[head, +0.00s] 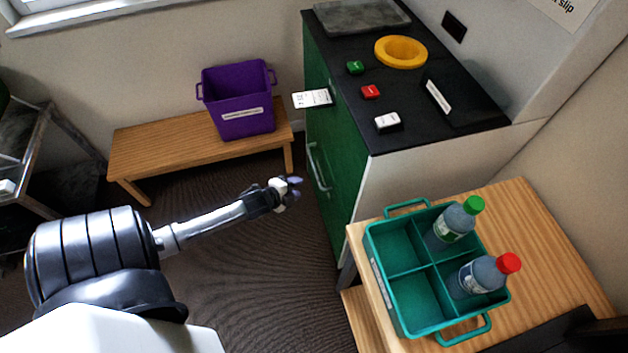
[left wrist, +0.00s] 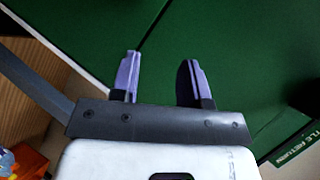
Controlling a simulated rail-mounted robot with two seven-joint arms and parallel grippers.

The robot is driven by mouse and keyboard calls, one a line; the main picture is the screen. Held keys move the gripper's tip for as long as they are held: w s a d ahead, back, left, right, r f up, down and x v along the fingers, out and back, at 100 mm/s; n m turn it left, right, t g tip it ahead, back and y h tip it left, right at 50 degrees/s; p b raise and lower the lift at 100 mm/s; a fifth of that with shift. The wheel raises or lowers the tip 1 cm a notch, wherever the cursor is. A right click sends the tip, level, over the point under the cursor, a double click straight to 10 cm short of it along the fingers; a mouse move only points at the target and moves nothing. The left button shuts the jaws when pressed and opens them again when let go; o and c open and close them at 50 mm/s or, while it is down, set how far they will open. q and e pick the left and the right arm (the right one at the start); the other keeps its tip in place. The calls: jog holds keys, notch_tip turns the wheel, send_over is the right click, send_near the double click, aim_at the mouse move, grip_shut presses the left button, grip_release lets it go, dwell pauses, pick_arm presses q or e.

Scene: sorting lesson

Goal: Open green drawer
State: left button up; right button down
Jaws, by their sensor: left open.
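The green drawer front (head: 338,150) is on the left face of a black-topped cabinet and looks closed. A pale metal bar handle (head: 319,166) is on it. My left gripper (head: 292,188) is just left of the handle in the head view, apart from it, open and empty. In the left wrist view, its two purple-grey fingers (left wrist: 160,80) stand apart in front of green panels (left wrist: 225,50) with a dark seam between them. I cannot tell the handle clearly in that view. My right gripper is not in view.
A teal divided crate (head: 407,262) with two bottles stands on a wooden table (head: 545,240) at right. A purple bin (head: 238,95) sits on a wooden bench (head: 155,150). A yellow ring (head: 401,51) and small blocks lie on the cabinet top. The carpet (head: 270,270) is clear.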

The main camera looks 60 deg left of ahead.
aim_at(314, 167)
pick_arm(q)
jog(key=w+a+f+m+t+b, duration=0.25)
jog(key=a+f+m+b, duration=0.25)
jog(key=a+f+b, duration=0.75)
jog(key=shift+t, duration=0.35)
jog(key=shift+d+b+x, duration=0.35)
jog(key=shift+b+x, duration=1.05)
jog(key=shift+x, duration=0.65)
jog(key=shift+d+b+x, duration=0.35)
jog(key=shift+b+x, duration=1.05)
jog(key=shift+x, duration=0.7)
jog(key=shift+d+b+x, duration=0.4)
jog(key=shift+b+x, duration=1)
jog(key=shift+x, duration=0.65)
jog(key=shift+w+f, duration=0.1)
jog(key=shift+f, duration=0.05)
jog(key=shift+c, duration=0.3)
grip_shut()
